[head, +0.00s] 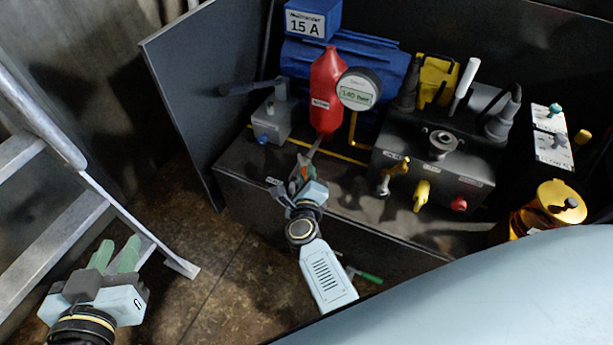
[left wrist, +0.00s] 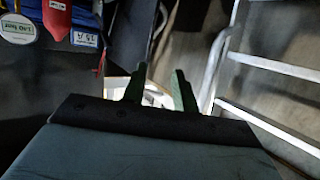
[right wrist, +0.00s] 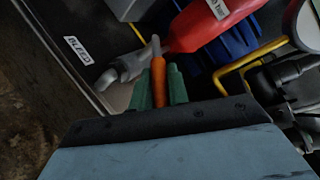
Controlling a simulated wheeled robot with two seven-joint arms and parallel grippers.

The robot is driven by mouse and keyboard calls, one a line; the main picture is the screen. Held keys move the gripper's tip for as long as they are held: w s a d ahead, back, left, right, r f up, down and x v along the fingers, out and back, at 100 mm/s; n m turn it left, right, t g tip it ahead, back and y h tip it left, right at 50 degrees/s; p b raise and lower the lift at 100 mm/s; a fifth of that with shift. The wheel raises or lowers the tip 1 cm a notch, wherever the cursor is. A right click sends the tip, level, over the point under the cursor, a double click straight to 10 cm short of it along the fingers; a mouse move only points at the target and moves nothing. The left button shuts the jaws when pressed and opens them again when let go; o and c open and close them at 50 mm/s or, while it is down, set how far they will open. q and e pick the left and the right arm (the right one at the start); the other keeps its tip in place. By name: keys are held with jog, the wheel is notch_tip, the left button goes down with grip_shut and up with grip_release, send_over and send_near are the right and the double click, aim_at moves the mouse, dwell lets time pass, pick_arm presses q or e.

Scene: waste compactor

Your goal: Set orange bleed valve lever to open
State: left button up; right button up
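The orange bleed valve lever (right wrist: 158,80) lies between the two green fingers of my right gripper (right wrist: 160,90) in the right wrist view. The fingers are close together with the orange handle filling the gap, so the gripper looks shut on it. A grey valve pipe (right wrist: 125,68) is beside it, near a "BLEED" label (right wrist: 76,48). In the head view my right gripper (head: 301,176) is at the front edge of the bench, largely covering the valve. My left gripper (head: 114,256) is open and empty at the lower left, by the ladder; its fingers stand apart in the left wrist view (left wrist: 159,88).
A red bottle (head: 326,95), a round gauge (head: 357,90) and a grey box with a lever (head: 271,119) stand behind the valve. A dark manifold (head: 440,140) with yellow and red knobs is to the right. The ladder (head: 60,215) is at left.

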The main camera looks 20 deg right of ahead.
jog(key=o, duration=0.5)
jog(key=shift+c, duration=0.2)
jog(key=shift+s, duration=0.1)
